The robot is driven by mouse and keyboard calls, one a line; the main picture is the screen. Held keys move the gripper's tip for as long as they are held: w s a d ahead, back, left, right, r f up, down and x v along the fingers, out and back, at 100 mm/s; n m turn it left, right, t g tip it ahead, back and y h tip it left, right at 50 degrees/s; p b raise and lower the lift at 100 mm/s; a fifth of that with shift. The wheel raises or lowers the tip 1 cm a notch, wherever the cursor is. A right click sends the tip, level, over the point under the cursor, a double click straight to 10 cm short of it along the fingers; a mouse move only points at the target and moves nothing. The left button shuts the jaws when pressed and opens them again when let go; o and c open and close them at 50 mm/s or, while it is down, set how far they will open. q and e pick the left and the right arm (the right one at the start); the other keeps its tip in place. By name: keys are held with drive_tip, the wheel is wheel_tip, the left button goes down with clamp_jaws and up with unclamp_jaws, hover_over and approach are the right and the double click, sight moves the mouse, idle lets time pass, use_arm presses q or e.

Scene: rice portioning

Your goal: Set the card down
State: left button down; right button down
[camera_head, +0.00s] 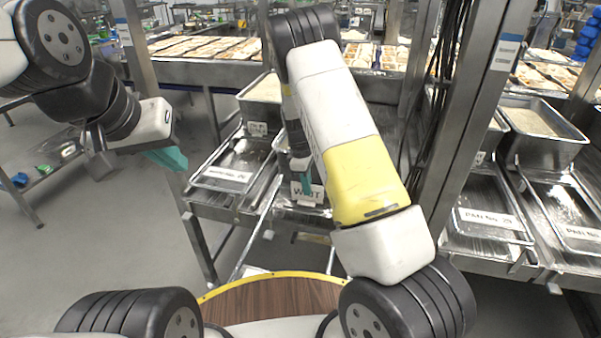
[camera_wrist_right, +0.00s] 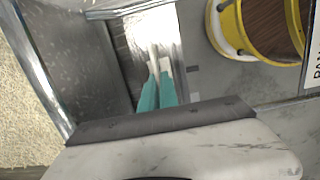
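A white card (camera_head: 307,193) with dark lettering that seems to read "WAIT" stands upright in the head view, below the right gripper and partly behind the right arm. My right gripper (camera_head: 301,178) points down at its top edge. In the right wrist view the teal fingers (camera_wrist_right: 158,72) are close together, with narrow white pieces at their tips that look like the card seen edge-on. Whether the card's lower edge touches anything is hidden. My left gripper (camera_head: 168,158) hangs at the left, away from the card; the gap between its fingers is not clear.
A deep grain-filled pan (camera_head: 262,88) stands behind the right gripper. A shallow metal tray with a label (camera_head: 226,174) lies left of the card. A metal post (camera_head: 470,110) rises to the right. A round wooden top with a yellow rim (camera_head: 270,275) is in front.

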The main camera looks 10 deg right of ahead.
drive_tip(key=shift+f, duration=0.15)
drive_tip(key=c, duration=1.6)
unclamp_jaws()
drive_tip(key=s+r+m+t+y, duration=0.1)
drive_tip(key=s+r+m, duration=0.1)
drive_tip(key=r, duration=0.9)
drive_tip(key=s+r+m+t+y, duration=0.1)
drive_tip(key=s+r, duration=0.2)
drive_tip(key=r, duration=0.8)
drive_tip(key=s+r+m+t, duration=0.1)
drive_tip(key=s+r+m, duration=0.2)
drive_tip(key=s, duration=0.5)
drive_tip(key=s+d+r+m+t+y, duration=0.1)
drive_tip(key=s+r+m+t, duration=0.1)
drive_tip(key=s, duration=0.6)
drive_tip(key=s+r+m+t, duration=0.2)
drive_tip(key=s+r+m, duration=0.2)
drive_tip(key=s, duration=0.5)
drive_tip(key=shift+d+r+m+y, duration=0.15)
drive_tip(key=shift+r+m+y, duration=0.05)
drive_tip(key=shift+r, duration=0.45)
drive_tip(key=shift+d+r+m+y, duration=0.1)
drive_tip(key=shift+r+m+y, duration=0.1)
drive_tip(key=shift+r, duration=0.4)
